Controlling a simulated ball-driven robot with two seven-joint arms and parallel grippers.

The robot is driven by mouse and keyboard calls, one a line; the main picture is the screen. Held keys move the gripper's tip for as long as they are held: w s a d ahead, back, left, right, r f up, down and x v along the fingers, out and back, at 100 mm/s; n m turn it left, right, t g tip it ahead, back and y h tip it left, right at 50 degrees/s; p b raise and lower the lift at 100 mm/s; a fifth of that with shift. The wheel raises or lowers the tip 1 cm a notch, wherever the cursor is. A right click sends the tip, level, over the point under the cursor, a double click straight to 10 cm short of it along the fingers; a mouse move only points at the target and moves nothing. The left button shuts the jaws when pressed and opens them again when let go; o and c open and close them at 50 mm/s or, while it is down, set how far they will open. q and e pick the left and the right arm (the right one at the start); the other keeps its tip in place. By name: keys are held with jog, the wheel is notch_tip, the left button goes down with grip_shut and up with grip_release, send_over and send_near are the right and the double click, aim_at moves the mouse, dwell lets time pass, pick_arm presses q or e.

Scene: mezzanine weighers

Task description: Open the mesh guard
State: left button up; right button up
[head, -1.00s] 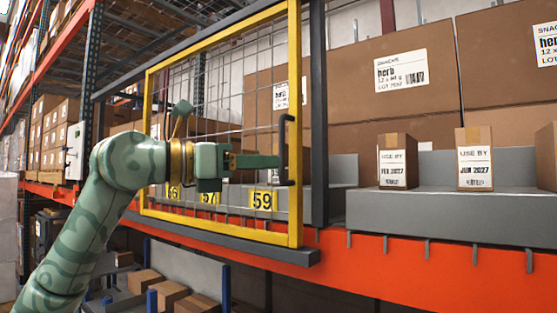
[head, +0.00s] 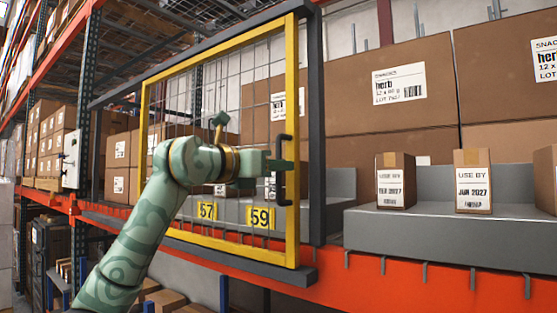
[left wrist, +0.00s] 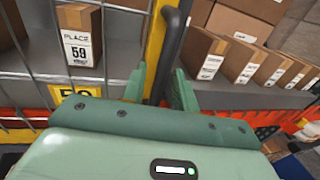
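The mesh guard is a wire grid in a yellow frame (head: 292,120), standing upright in a dark surround in the head view. It looks closed. Its black upright handle (head: 281,190) is on the right side of the yellow frame. The handle (left wrist: 168,50) also shows in the left wrist view. My left gripper (head: 281,165) is at the handle. In the left wrist view my left gripper (left wrist: 160,88) has its fingers apart, one on each side of the handle, with gaps visible. My right gripper is not in view.
A grey shelf (head: 450,233) right of the guard holds small cartons, one of them labelled JUN 2027 (head: 472,182). Large brown boxes (head: 400,90) stand behind. An orange beam (head: 400,280) runs below. Yellow number plates 57 (head: 207,210) and 59 (head: 260,217) show through the mesh.

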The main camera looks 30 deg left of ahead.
pick_arm(q)
jog(key=shift+w+d, duration=0.15)
jog(key=shift+w, duration=0.35)
jog(key=shift+c, duration=0.2)
grip_shut()
